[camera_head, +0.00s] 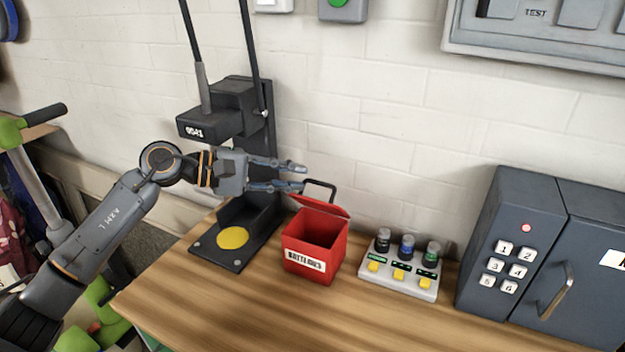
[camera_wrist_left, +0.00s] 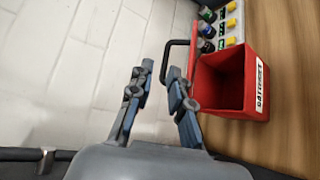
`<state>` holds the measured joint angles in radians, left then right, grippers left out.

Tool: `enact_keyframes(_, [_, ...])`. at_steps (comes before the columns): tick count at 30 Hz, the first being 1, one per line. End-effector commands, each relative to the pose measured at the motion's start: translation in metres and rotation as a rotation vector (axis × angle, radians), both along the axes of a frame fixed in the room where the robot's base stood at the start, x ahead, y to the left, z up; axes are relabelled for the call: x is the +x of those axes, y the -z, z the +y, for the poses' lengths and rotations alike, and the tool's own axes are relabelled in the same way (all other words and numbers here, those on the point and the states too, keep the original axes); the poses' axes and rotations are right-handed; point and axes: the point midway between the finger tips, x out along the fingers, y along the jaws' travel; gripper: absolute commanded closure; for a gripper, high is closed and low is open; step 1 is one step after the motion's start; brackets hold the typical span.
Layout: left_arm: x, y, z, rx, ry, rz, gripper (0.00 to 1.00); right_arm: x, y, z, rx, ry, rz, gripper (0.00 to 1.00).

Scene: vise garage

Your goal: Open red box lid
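The red box (camera_head: 312,262) stands on the wooden workbench with a white label on its front. Its dark inside shows. The red lid (camera_head: 319,206) is raised and tilted at the back of the opening, with a black handle (camera_head: 331,186) on it. My left gripper (camera_head: 304,177) is just left of the handle, above and behind the box. My right gripper is not in view.
A black press-like device (camera_head: 226,122) with a yellow disc (camera_head: 232,238) stands left of the box. A button panel (camera_head: 399,279) and a grey keypad safe (camera_head: 530,250) stand to the right. A white brick wall is close behind. The bench front is clear.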

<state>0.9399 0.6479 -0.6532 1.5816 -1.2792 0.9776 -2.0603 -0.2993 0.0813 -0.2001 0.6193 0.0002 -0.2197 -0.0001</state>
Motion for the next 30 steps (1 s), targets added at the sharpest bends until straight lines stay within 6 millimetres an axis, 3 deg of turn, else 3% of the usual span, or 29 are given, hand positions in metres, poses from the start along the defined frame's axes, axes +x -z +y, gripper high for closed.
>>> enact_keyframes(1, [-0.002, -0.002, 0.014, 0.001, -0.009, 0.003, 0.82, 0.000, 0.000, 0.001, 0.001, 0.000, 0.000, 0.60])
enact_keyframes(6, [-0.012, -0.011, 0.043, 0.001, -0.005, 0.003, 0.82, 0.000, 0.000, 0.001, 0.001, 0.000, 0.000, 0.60])
enact_keyframes(12, [-0.020, -0.017, 0.061, 0.001, -0.001, 0.004, 0.82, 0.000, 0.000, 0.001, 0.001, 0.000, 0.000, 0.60])
enact_keyframes(22, [-0.021, -0.017, 0.064, 0.001, 0.002, 0.004, 0.82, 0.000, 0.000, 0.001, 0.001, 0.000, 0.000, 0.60])
enact_keyframes(24, [-0.021, -0.018, 0.063, 0.003, 0.002, 0.006, 0.69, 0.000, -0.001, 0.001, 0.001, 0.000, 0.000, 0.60])
enact_keyframes(30, [-0.023, -0.026, 0.050, 0.045, 0.021, 0.080, 0.69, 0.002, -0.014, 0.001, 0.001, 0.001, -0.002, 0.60])
